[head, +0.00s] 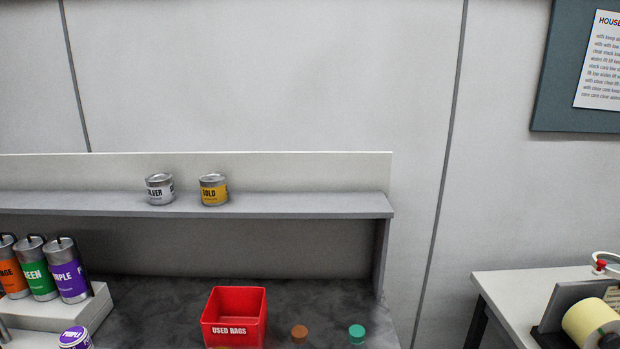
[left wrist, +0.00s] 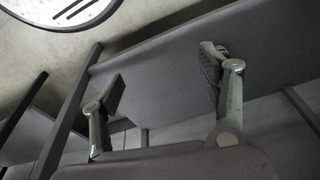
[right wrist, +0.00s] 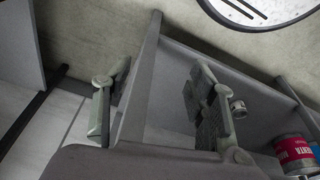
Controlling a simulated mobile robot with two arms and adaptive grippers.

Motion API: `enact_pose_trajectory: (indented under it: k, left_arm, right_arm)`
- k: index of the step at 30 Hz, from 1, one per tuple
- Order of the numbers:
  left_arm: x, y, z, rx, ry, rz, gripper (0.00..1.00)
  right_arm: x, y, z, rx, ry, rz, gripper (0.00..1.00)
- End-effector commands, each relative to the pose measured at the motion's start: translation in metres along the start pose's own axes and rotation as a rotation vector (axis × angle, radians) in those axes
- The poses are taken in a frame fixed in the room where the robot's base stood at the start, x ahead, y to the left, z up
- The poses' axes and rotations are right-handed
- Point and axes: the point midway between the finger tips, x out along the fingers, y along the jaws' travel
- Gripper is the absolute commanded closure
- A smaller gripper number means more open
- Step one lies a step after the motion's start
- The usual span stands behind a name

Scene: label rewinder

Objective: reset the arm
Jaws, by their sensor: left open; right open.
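My left gripper (left wrist: 165,85) shows in the left wrist view with its two fingers spread wide and nothing between them. My right gripper (right wrist: 160,100) shows in the right wrist view, also with fingers apart and empty. Neither gripper nor arm appears in the head view. The label rewinder (head: 568,318) stands on a side table at the right edge of the head view, partly cut off. It carries a pale yellow roll (head: 592,322), and a red knob (head: 601,265) shows behind it.
The white side table (head: 500,290) is at right. A grey bench with a shelf (head: 290,205) holds silver (head: 160,190) and gold (head: 213,192) cans. A red used-rags bin (head: 236,305) and several labelled canisters (head: 70,280) stand below. A magenta-labelled can (right wrist: 292,150) is near my right gripper's view edge.

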Motion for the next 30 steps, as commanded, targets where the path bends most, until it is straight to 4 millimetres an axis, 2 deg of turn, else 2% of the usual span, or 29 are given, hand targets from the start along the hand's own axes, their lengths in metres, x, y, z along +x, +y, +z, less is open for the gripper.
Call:
enact_pose_trajectory:
  k: [1, 6, 9, 12, 15, 19, 30]
  left_arm:
    - [0.033, 0.002, 0.022, 0.003, -0.021, 0.002, 0.31]
    - [0.104, 0.005, 0.089, 0.011, -0.056, 0.006, 0.31]
    - [0.134, 0.006, 0.129, 0.016, -0.074, 0.007, 0.31]
    - [0.152, 0.006, 0.162, 0.02, -0.089, 0.008, 0.31]
    - [0.161, 0.006, 0.184, 0.023, -0.097, 0.009, 0.31]
    - [0.165, 0.006, 0.197, 0.025, -0.101, 0.009, 0.31]
    - [0.165, 0.006, 0.198, 0.025, -0.101, 0.009, 0.31]
  right_arm:
    - [0.033, -0.002, 0.022, -0.003, -0.02, -0.002, 0.48]
    - [0.104, -0.005, 0.089, -0.012, -0.056, -0.005, 0.48]
    - [0.134, -0.006, 0.129, -0.016, -0.075, -0.007, 0.48]
    - [0.152, -0.006, 0.162, -0.02, -0.089, -0.008, 0.48]
    - [0.161, -0.006, 0.183, -0.023, -0.097, -0.008, 0.48]
    - [0.165, -0.006, 0.197, -0.025, -0.102, -0.009, 0.48]
    - [0.165, -0.006, 0.198, -0.025, -0.102, -0.009, 0.48]
